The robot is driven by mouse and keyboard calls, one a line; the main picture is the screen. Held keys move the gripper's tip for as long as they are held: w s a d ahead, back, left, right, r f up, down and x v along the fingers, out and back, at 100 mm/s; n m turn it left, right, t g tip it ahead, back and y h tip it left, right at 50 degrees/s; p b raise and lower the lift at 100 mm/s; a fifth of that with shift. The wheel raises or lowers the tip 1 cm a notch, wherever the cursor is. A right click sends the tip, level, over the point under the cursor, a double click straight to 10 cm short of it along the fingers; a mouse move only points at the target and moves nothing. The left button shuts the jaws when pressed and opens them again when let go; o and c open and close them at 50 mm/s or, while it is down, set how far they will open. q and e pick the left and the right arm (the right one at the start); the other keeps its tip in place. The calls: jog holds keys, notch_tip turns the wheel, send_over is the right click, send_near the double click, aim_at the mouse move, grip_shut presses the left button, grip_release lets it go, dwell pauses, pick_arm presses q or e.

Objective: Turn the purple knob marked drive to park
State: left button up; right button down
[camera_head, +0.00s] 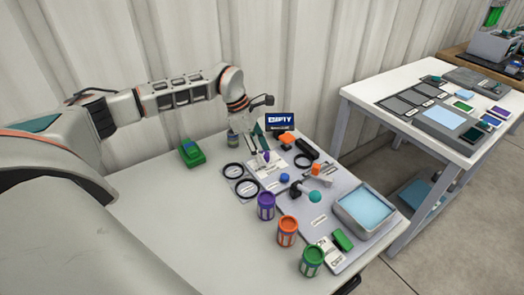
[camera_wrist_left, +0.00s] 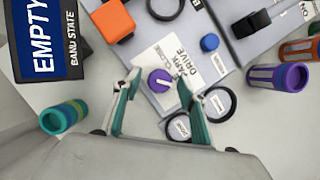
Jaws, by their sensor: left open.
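The purple knob (camera_wrist_left: 160,81) sits on a white plate (camera_wrist_left: 178,54) printed with DRIVE, PARK and a third word that is hard to read. A pale line shows on the knob's top. My left gripper (camera_wrist_left: 158,88) is open, with one teal-lined finger on each side of the knob; I cannot tell whether either finger touches it. In the head view my left gripper (camera_head: 259,143) reaches down over the back of the table, and the purple knob (camera_head: 266,156) shows small beside its fingers. My right gripper is in neither view.
A sign reading EMPTY (camera_wrist_left: 42,38) stands close at the left in the wrist view, with an orange block (camera_wrist_left: 114,20) near it. Black rings (camera_wrist_left: 219,104) lie near the knob. Purple, orange and green canisters (camera_head: 286,231) stand toward the front. The table's left front (camera_head: 190,225) is clear.

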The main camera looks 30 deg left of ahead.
pick_arm(q)
jog(key=c, duration=1.1)
jog(key=shift+r+n+t+p, duration=0.2)
jog(key=shift+n+t+p, duration=0.2)
jog(key=shift+n+p, duration=0.45)
jog(key=shift+s+d+n+t+y+p, duration=0.1)
jog(key=shift+n+t+y+p, duration=0.25)
jog(key=shift+n+p, duration=0.7)
jog(key=n, duration=0.3)
jog(key=shift+f+t+y+p, duration=0.1)
jog(key=shift+t+y+p, duration=0.2)
jog(key=shift+t+y, duration=0.05)
jog(key=shift+d+n+y, duration=0.1)
jog(key=shift+n+y, duration=0.5)
jog(key=shift+n, duration=0.9)
jog(key=shift+f, duration=0.1)
